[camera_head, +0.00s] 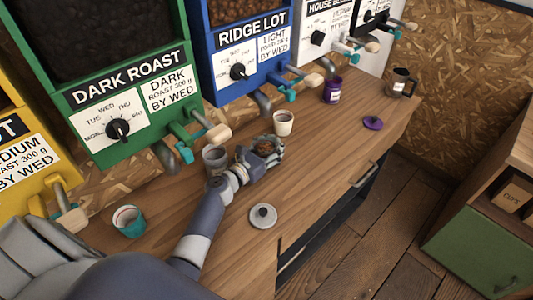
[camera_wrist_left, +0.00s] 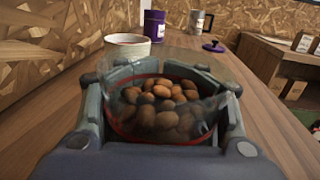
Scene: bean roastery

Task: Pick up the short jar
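A short, clear glass jar of brown beans (camera_wrist_left: 160,105) sits between the fingers of my left gripper (camera_head: 268,150). The wrist view shows the gripper's fingers (camera_wrist_left: 162,72) curled around both sides of the jar, close against the glass, with a reddish band low on the jar. In the head view the beans in the jar (camera_head: 264,147) show between the fingers, over the wooden counter. I cannot tell whether the jar's base touches the counter. My right gripper is in neither view.
A grey lid with a knob (camera_head: 263,215) lies on the counter (camera_head: 330,170). Bean dispensers (camera_head: 130,110) line the back.

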